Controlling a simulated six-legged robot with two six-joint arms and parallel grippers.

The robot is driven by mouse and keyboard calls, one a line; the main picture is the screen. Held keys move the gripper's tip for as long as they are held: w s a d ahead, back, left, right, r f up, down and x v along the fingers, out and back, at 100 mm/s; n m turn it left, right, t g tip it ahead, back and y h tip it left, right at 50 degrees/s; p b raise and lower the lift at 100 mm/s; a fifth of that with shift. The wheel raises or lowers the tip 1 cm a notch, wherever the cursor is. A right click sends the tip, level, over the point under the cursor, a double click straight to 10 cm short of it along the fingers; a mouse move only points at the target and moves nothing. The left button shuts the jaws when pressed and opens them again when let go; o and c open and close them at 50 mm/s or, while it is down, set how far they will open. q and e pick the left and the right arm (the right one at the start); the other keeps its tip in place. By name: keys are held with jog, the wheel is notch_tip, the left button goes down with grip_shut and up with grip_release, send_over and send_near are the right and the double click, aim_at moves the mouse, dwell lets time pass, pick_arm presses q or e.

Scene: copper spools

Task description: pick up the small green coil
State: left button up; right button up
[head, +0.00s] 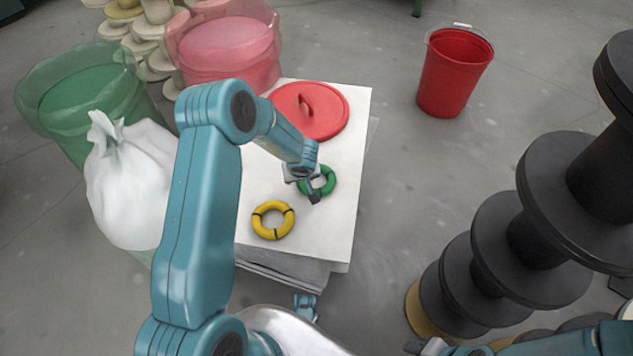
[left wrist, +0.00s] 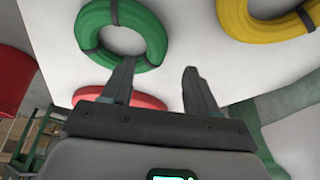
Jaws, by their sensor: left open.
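The small green coil (head: 331,182) lies flat on a white-topped surface, partly hidden by my left gripper in the head view. It is a ring with dark bands and also shows in the left wrist view (left wrist: 156,40). My left gripper (left wrist: 158,72) is open and empty. In the head view my left gripper (head: 312,196) is at the coil's near left side. In the wrist view one fingertip overlaps the coil's edge; I cannot tell whether they touch. My right gripper (head: 428,347) shows only partly at the bottom edge.
A yellow coil (head: 287,217) lies nearby on the white surface (head: 320,235). A red lid (head: 335,112) lies behind.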

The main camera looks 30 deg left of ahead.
aim_at(302, 183)
pick_arm(q)
jog(key=b+x, duration=0.2)
jog(key=x, duration=0.1)
jog(key=d+b+x, duration=0.1)
jog(key=shift+w+a+f, duration=0.1)
jog(key=shift+a+f, duration=0.05)
jog(key=shift+f, duration=0.35)
jog(key=shift+w+a+f+b, duration=0.1)
jog(key=shift+f+b, duration=0.15)
jog(key=shift+b, duration=0.05)
jog(key=shift+r, duration=0.15)
grip_shut()
jog(key=shift+r, duration=0.1)
